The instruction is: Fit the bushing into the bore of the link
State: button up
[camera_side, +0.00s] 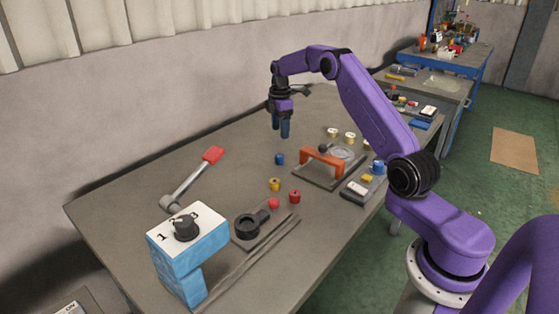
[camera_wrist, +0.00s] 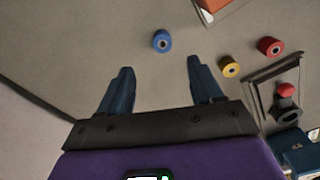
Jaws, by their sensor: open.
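Three small bushings lie on the table: a blue one (camera_side: 280,159), a yellow one (camera_side: 275,184) and a red one (camera_side: 294,196). The wrist view also shows the blue (camera_wrist: 161,41), yellow (camera_wrist: 229,66) and red (camera_wrist: 269,46) ones, with dark holes in their ends. The dark link (camera_side: 248,226) has a round bore and lies on a flat plate; it shows small at the right of the wrist view (camera_wrist: 289,104). My gripper (camera_side: 280,132) is open and empty above the table, pointing down. In the wrist view the blue bushing is just beyond the gap between its fingertips (camera_wrist: 160,66).
A blue box with a black knob (camera_side: 186,228) stands at the front left, near a red-ended lever (camera_side: 212,156). A red button (camera_side: 273,203) sits beside the link. An orange handle (camera_side: 321,160) stands on a plate. Cream spools (camera_side: 350,137) lie behind it. The left tabletop is largely clear.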

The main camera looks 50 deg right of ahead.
aim_at(280, 156)
jog(key=f, duration=1)
jog(key=shift+s+a, duration=0.1)
jog(key=shift+a, duration=0.1)
jog(key=c, duration=1.2)
grip_shut()
jog(key=shift+r, duration=0.1)
